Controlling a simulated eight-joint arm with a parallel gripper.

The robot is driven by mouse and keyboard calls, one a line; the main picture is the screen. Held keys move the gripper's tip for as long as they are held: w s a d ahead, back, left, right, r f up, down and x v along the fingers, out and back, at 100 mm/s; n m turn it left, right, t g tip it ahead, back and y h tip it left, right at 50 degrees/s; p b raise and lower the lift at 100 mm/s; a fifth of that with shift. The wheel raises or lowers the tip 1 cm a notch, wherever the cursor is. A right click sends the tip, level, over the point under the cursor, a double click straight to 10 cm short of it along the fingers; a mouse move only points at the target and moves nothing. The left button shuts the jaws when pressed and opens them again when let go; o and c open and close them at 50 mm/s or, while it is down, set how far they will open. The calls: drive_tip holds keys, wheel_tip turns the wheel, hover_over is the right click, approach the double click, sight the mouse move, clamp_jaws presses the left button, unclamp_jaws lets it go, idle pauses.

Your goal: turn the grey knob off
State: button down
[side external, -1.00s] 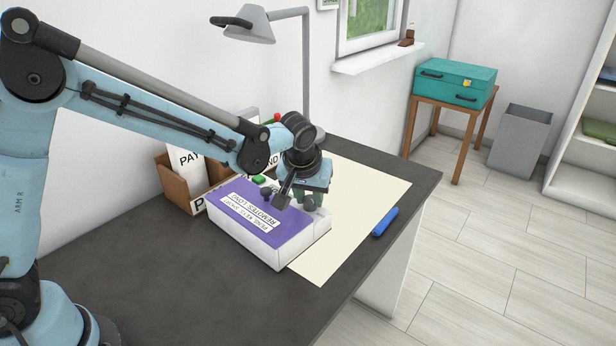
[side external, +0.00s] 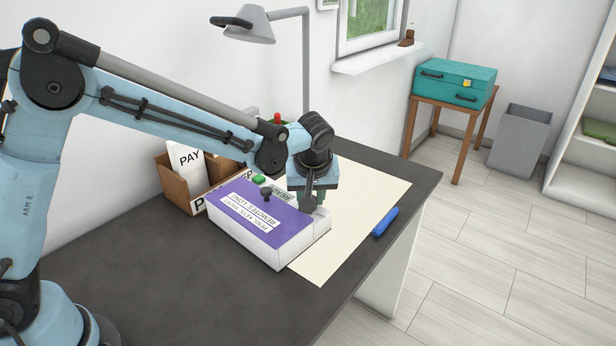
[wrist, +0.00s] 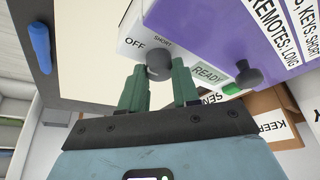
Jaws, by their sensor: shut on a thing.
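The grey knob (wrist: 158,62) sits on the white end of the box, beside the printed words OFF and SHORT, in the wrist view. The green fingers of my gripper (wrist: 159,78) stand on either side of it, shut on it. In the side view my gripper (side external: 318,196) is down at the right end of the box (side external: 290,250), and my wrist hides the grey knob there. The box has a purple top with white labels. A second, dark knob (wrist: 249,76) stands on the purple part, apart from my fingers; it also shows in the side view (side external: 266,193).
A green button (side external: 258,179) and a READY label (wrist: 208,74) are close to my fingers. A cardboard organiser (side external: 178,193) stands behind the box. A blue marker (side external: 385,222) lies right of the cream sheet (side external: 355,205). The front of the desk is clear.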

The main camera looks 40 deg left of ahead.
drive_tip(key=c, duration=1.1)
unclamp_jaws()
drive_tip(key=v, duration=1.2)
drive_tip(key=shift+a+r, duration=0.1)
drive_tip(key=s+a+f+m+t+h, duration=0.1)
drive_tip(key=s+a+m, duration=0.3)
drive_tip(key=s, duration=0.4)
drive_tip(key=s+a+f+m+t+h, duration=0.2)
drive_tip(key=s+a+m, duration=0.2)
drive_tip(key=s, duration=0.4)
drive_tip(key=shift+a+m+t, duration=0.3)
drive_tip(key=shift+a+t, duration=0.1)
drive_tip(key=shift+a, duration=0.35)
